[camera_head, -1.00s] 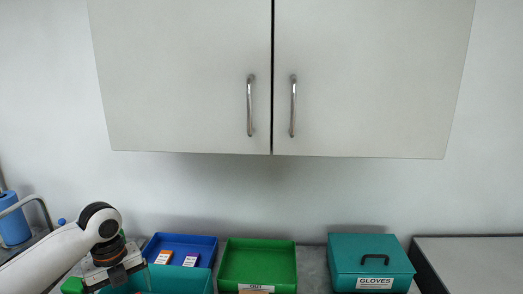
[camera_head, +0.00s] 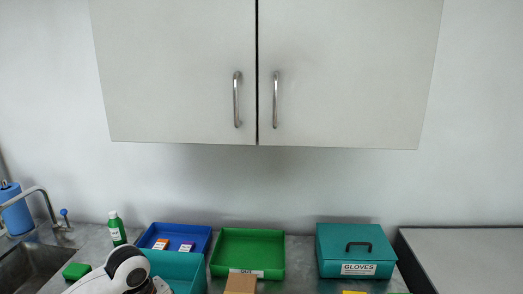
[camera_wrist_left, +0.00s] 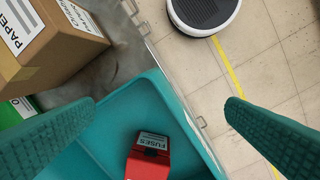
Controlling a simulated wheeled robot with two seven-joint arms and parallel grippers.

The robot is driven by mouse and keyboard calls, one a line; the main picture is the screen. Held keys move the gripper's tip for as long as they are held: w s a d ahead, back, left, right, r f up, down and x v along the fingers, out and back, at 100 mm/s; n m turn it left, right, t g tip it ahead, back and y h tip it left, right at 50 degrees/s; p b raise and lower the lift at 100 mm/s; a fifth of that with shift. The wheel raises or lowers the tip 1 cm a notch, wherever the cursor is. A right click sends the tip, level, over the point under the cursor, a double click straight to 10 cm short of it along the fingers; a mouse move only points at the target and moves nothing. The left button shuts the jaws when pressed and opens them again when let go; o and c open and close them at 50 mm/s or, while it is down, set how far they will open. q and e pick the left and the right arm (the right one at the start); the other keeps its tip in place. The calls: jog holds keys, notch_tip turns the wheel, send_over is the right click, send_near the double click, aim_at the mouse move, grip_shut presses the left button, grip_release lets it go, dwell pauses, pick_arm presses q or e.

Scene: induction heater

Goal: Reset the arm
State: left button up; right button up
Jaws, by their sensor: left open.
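My left arm (camera_head: 125,268) shows at the bottom left of the head view, in front of the teal bin (camera_head: 182,270). Its gripper is mostly cut off there. In the left wrist view my left gripper (camera_wrist_left: 160,102) is open, with its two teal fingers wide apart and nothing between them. Below it is the teal bin (camera_wrist_left: 118,112), with a red box labelled FUSES (camera_wrist_left: 148,160) lying inside. My right gripper is not in view.
A cardboard box (camera_wrist_left: 50,40) stands beside the bin. The counter holds a blue tray (camera_head: 178,232), a green OUT tray (camera_head: 250,245), a teal GLOVES box (camera_head: 355,250), a green bottle (camera_head: 116,230) and a sink (camera_head: 30,268). A shut cabinet (camera_head: 175,70) hangs above. Floor shows beyond the counter edge.

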pick_arm(q)
jog(key=s+d+f+n+t+h, duration=0.2)
jog(key=s+d+f+n, duration=0.6)
jog(key=s+d+n, duration=0.4)
jog(key=s+a+f+n+t+y, duration=0.1)
jog(key=s+a+n+y, duration=0.1)
jog(key=s+a+n, duration=0.85)
notch_tip(320, 180, down, 32)
jog(key=s+d+g+b, duration=0.1)
jog(key=s+d+b, duration=0.15)
jog(key=b, duration=0.35)
jog(key=s+a+f+b, duration=0.1)
jog(key=s+f+b, duration=0.1)
jog(key=s+f, duration=0.6)
jog(key=s+a+f+g+b, duration=0.1)
jog(key=s+a+f+b, duration=0.1)
jog(key=s+f, duration=0.6)
notch_tip(320, 180, down, 4)
jog(key=shift+s+a+f+g, duration=0.2)
jog(key=shift+s+a+g, duration=0.1)
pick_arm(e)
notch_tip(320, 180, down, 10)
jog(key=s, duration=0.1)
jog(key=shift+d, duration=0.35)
